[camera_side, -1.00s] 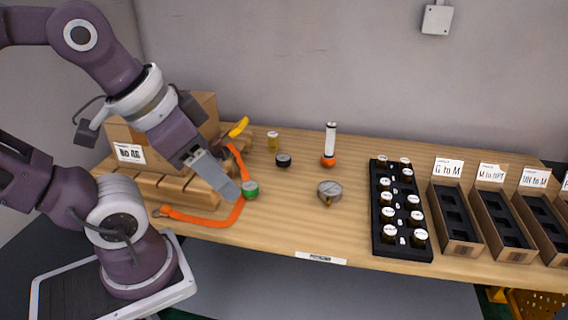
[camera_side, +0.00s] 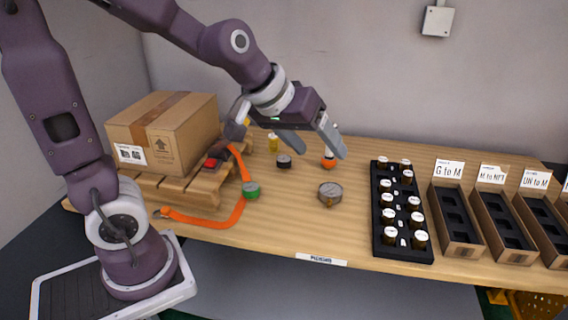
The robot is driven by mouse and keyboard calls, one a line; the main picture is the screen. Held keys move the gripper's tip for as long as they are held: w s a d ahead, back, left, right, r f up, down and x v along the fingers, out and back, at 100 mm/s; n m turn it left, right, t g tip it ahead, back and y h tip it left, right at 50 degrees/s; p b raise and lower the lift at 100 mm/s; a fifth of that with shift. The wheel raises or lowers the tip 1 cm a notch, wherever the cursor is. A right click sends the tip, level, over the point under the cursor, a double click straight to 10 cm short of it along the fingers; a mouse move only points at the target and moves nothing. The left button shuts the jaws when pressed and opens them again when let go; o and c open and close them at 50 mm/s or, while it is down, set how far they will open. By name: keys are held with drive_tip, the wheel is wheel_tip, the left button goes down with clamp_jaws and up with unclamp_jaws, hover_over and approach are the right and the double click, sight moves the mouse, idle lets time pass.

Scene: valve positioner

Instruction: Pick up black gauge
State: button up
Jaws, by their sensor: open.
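The black gauge (camera_side: 284,161) is a small dark round piece standing on the wooden table, left of the orange-based item. My gripper (camera_side: 322,156) is above the table to the right of the black gauge, its fingers spread and pointing down and to the right. Nothing shows between the fingers. The left finger passes above and behind the black gauge in the picture without visibly touching it. The right finger hides the upper part of the orange-based item (camera_side: 328,163).
A silver-faced gauge (camera_side: 330,192) and a green piece (camera_side: 251,190) lie nearer the front. A yellow piece (camera_side: 273,143) stands behind. A cardboard box (camera_side: 165,130) sits on a pallet with an orange strap (camera_side: 222,222). A black tray (camera_side: 402,253) of bottles and labelled bins (camera_side: 457,247) stand right.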

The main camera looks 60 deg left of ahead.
drive_tip(key=w+a+f+n+y, duration=0.25)
drive_tip(key=w+a+f, duration=0.2)
drive_tip(key=w, duration=0.25)
drive_tip(key=n+y, duration=0.5)
drive_tip(key=y, duration=0.1)
approach(284, 158)
drive_tip(key=shift+g, duration=0.3)
drive_tip(key=w+d, duration=0.1)
drive_tip(key=d, duration=0.1)
drive_tip(key=w+d, duration=0.3)
drive_tip(key=d, duration=0.1)
drive_tip(key=shift+w+r, duration=0.1)
drive_tip(key=shift+w, duration=0.05)
drive_tip(key=a+f+y, duration=0.1)
drive_tip(key=a, duration=0.1)
drive_tip(key=s+a+f+y, duration=0.1)
drive_tip(key=a, duration=0.1)
drive_tip(key=s+a+f+y, duration=0.1)
drive_tip(key=a, duration=0.1)
drive_tip(key=shift+f+g+y, duration=0.3)
drive_tip(key=shift+f+y, duration=0.05)
drive_tip(key=shift+f, duration=0.05)
drive_tip(key=x, duration=0.7)
drive_tip(key=shift+a+r, duration=0.1)
drive_tip(key=shift+r, duration=0.2)
clamp_jaws()
